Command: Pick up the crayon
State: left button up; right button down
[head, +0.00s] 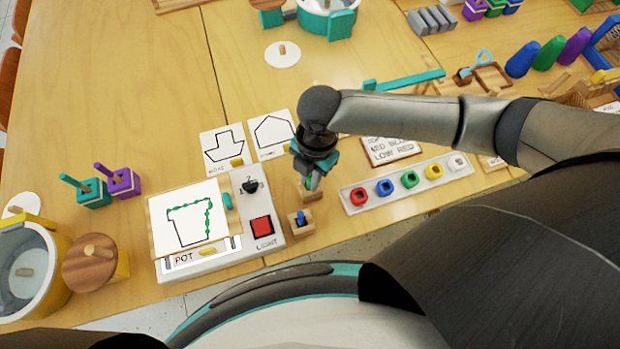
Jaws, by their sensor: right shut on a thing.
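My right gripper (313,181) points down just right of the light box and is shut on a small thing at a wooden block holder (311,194). The fingers hide most of that thing; it appears to be the crayon, but its colour and whether it still touches the holder cannot be told. A second wooden holder (303,229) stands just nearer, with a short blue upright piece (300,216) in it. My left gripper is not in view.
A light box (262,248) with a pot drawing (160,218) and red button stands left of the holders. Outline cards (223,145) lie behind. The table (130,90) is clear at upper left.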

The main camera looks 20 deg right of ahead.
jog(key=shift+r, duration=0.15)
notch_tip(320, 180, up, 20)
jog(key=p, duration=0.5)
jog(key=c, duration=1.5)
grip_release()
grip_shut()
